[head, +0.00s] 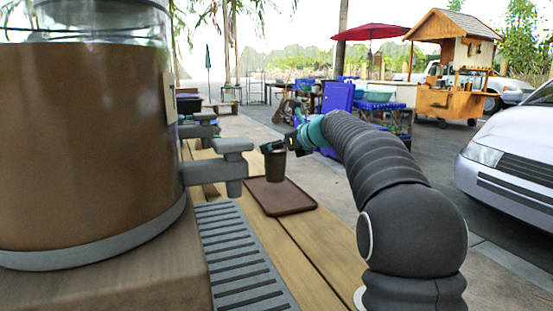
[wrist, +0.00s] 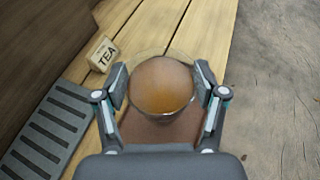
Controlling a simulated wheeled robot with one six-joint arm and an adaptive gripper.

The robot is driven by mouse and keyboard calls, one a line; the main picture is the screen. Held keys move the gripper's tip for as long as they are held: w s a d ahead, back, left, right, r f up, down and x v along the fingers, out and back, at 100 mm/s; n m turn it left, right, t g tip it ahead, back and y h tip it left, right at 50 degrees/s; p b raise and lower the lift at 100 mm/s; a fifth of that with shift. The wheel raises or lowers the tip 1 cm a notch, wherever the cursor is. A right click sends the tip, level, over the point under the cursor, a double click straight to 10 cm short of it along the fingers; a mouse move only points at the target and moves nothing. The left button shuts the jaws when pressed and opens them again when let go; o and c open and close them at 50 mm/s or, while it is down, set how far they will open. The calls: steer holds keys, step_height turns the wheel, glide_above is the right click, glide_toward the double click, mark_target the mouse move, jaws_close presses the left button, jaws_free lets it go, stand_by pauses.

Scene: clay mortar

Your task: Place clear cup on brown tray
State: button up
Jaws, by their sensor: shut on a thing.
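The clear cup (head: 275,167) looks brown, with brown liquid in it, and is upright over the brown tray (head: 290,200). In the wrist view the cup (wrist: 160,84) sits between the two fingers, its clear rim showing around the liquid. My gripper (head: 274,147) is shut on the cup near its top; it also shows in the wrist view (wrist: 161,88). The tray (wrist: 150,131) shows below the cup in the wrist view, partly hidden by my gripper. I cannot tell whether the cup's base touches the tray.
A large brown drink dispenser (head: 85,140) with a grey tap (head: 230,165) stands at the left. A slatted grey drip grate (head: 240,255) lies by it on the wooden table. A TEA sign (wrist: 102,54) stands near the cup. The planks right of the grate are clear.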

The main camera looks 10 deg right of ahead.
mark_target(283, 155)
steer(key=shift+f+b, duration=0.35)
steer(key=shift+f, duration=1.1)
steer(key=shift+f, duration=0.15)
steer(key=o, duration=1.8)
steer(key=shift+f, duration=0.1)
steer(key=shift+r, duration=0.25)
steer(key=v, duration=1.2)
steer(key=shift+f, duration=0.1)
